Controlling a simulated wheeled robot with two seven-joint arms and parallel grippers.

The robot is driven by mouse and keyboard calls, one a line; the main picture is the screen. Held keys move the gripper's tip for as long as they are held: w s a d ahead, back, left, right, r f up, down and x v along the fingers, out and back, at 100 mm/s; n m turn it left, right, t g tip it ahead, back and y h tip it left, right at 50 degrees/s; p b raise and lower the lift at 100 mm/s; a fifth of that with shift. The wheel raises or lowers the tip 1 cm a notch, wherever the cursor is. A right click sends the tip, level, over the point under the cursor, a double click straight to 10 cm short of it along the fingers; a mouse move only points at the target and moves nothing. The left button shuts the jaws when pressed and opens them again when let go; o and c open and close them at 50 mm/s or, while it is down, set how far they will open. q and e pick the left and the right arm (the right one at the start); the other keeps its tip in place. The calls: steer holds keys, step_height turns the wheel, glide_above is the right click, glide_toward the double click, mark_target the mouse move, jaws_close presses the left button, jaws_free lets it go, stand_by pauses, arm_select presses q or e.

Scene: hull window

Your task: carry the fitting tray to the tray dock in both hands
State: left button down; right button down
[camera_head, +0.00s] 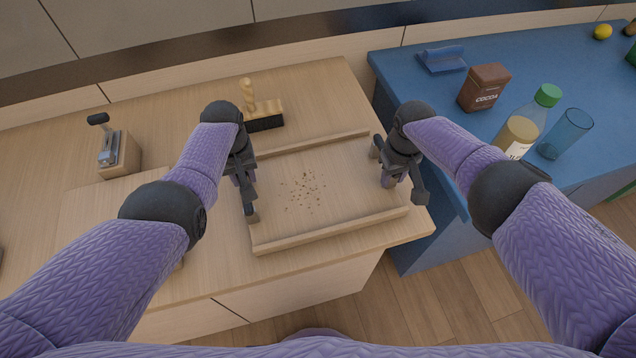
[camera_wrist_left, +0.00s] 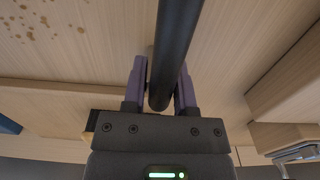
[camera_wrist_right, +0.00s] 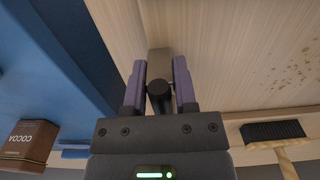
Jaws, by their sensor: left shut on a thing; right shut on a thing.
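The fitting tray (camera_head: 330,232) is a pale wooden board with a raised rail along its front and back and dark bar handles at its left and right ends. Small brown specks lie scattered on its middle. My left gripper (camera_head: 243,180) is shut on the left handle, whose dark bar (camera_wrist_left: 175,50) runs between the fingers in the left wrist view. My right gripper (camera_head: 388,176) is shut on the right handle (camera_wrist_right: 159,92). The tray looks level; I cannot tell whether it touches the counter. I cannot make out the tray dock for certain.
A brush (camera_head: 264,115) stands behind the tray. A wooden block with a metal lever (camera_head: 118,153) is at the left, by a pale slab (camera_head: 95,215). The blue counter (camera_head: 440,95) at right holds a cocoa box (camera_head: 484,87), a bottle (camera_head: 522,128) and a blue glass (camera_head: 566,134).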

stand_by(0.4)
